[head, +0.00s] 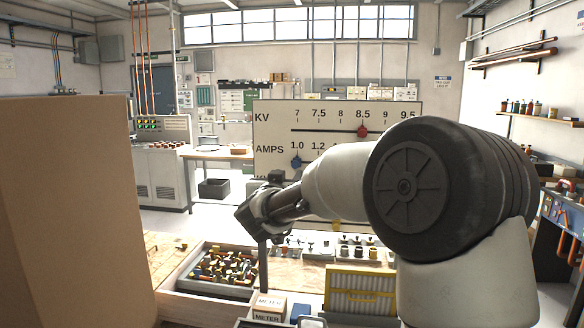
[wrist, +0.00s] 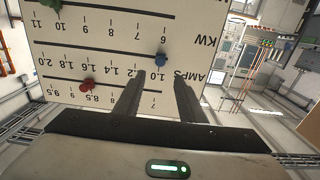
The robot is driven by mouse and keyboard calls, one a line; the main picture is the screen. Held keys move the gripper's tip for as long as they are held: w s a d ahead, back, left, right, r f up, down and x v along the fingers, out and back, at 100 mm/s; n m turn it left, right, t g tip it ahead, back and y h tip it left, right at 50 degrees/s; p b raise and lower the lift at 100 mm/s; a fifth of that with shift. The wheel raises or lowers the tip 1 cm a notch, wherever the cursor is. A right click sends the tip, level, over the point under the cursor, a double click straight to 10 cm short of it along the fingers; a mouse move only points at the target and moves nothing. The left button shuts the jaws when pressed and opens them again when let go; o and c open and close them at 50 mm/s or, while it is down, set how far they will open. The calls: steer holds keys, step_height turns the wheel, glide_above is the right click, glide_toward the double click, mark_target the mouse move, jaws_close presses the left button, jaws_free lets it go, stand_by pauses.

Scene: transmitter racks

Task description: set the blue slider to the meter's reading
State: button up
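The blue slider (head: 296,161) sits on the AMPS row at about the 1.0 mark of a white panel (head: 270,135). In the wrist view the panel appears upside down, with the blue slider (wrist: 161,60) just beyond the fingertips and between their lines. My gripper (wrist: 160,82) is open and empty, its two dark fingers apart and pointing at the panel. In the head view my gripper (head: 264,208) is in front of the panel's lower left. A small box labelled METER (head: 268,301) stands on the bench; I can read no value on it.
A red slider (head: 362,131) sits near 8.5 on the KV row. A KW row (wrist: 120,28) lies beyond AMPS. A parts tray (head: 222,268) and a yellow-framed box (head: 360,290) are on the bench. A large brown box (head: 75,210) blocks the left.

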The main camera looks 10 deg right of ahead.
mark_target(295, 165)
steer(key=p+x, duration=0.1)
steer(key=x, duration=0.9)
steer(key=shift+w+d, duration=0.1)
steer(key=shift+w, duration=0.3)
jaws_close()
